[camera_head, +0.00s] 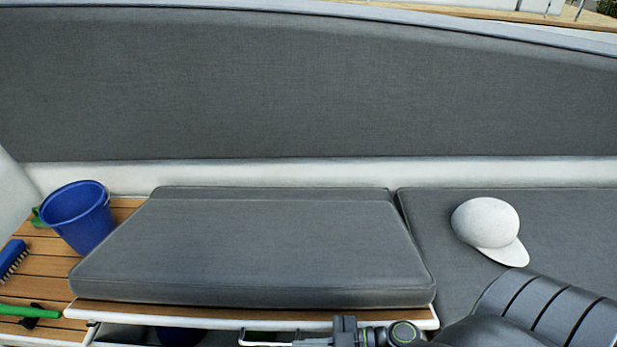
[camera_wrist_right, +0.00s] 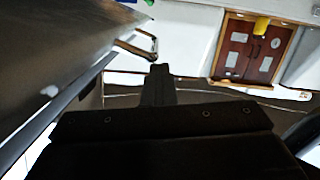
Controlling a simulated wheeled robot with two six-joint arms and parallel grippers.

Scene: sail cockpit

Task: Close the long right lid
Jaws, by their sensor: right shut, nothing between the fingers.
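The long lid is a wooden board with a white front edge (camera_head: 250,322) and a grey cushion (camera_head: 250,250) on top. It looks tilted up at the front, with a dark gap under its front edge and something blue (camera_head: 180,337) in the gap. A metal loop (camera_head: 265,342) shows just below the edge; a similar metal loop (camera_wrist_right: 140,45) shows in the right wrist view. My right gripper (camera_head: 345,325) is shut and empty at the lid's front edge; whether it touches is unclear. Its finger (camera_wrist_right: 159,82) also shows in the wrist view. My left gripper is not in view.
A blue bucket (camera_head: 78,222), a blue brush (camera_head: 12,257) and a green-handled tool (camera_head: 28,312) are on the slatted wood at left. A white cap (camera_head: 487,225) lies on the right cushion (camera_head: 570,225). The grey backrest (camera_head: 300,90) stands behind.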

